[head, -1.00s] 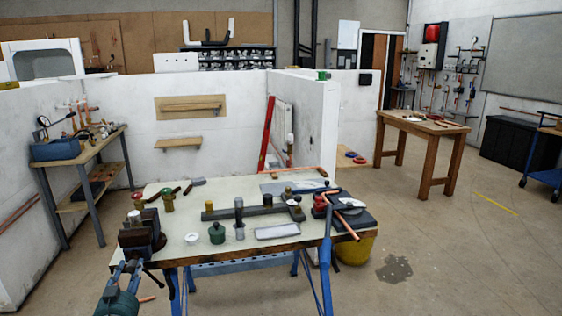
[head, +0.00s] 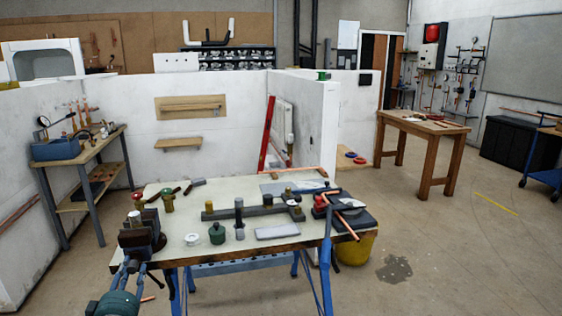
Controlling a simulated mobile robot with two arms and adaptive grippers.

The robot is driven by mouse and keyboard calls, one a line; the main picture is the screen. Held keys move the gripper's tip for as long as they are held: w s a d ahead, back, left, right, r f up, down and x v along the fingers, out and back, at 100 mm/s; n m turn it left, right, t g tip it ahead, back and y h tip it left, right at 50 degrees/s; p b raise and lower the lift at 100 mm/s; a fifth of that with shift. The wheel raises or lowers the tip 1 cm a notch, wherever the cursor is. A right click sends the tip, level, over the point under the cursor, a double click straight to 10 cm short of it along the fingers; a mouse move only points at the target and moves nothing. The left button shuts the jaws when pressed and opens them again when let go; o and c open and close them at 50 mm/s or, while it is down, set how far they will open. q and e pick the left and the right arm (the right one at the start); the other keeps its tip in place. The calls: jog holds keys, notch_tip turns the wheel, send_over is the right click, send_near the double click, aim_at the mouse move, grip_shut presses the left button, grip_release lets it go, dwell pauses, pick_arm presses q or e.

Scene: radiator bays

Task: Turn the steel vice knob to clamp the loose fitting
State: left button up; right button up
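The dark vice (head: 141,240) is mounted at the front left corner of the workbench (head: 188,222). A small pale-topped piece (head: 135,216) shows at its jaws; I cannot tell whether it is the loose fitting. My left gripper (head: 131,264) comes in from the bottom left, its blue-grey fingers reaching up to the front of the vice. The steel knob cannot be made out and may be hidden by the fingers and vice. I cannot tell whether the fingers are closed on anything. A dark bar (head: 155,283) hangs below the vice, right of the gripper. My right gripper is not in view.
On the bench are a green pot (head: 217,233), a white ring (head: 192,239), a grey tray (head: 278,231) and a copper pipe (head: 344,221). A yellow bucket (head: 357,247) stands at its right end. The floor to the right is mostly clear.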

pick_arm(q)
jog(key=shift+c, duration=0.5)
grip_shut()
jog(key=shift+r+m+p, duration=0.15)
jog(key=shift+m+p, duration=0.25)
jog(key=shift+m, duration=0.5)
jog(key=shift+m+p, duration=0.35)
jog(key=shift+m, duration=0.85)
jog(key=m, duration=0.2)
jog(key=shift+m, duration=0.4)
jog(key=m, duration=0.5)
jog(key=shift+f, duration=0.2)
jog(key=m+b, duration=0.1)
jog(key=m, duration=0.4)
jog(key=shift+f, duration=0.2)
jog(key=shift+o, duration=0.5)
grip_release()
jog(key=shift+r+m, duration=0.2)
jog(key=shift+m, duration=0.1)
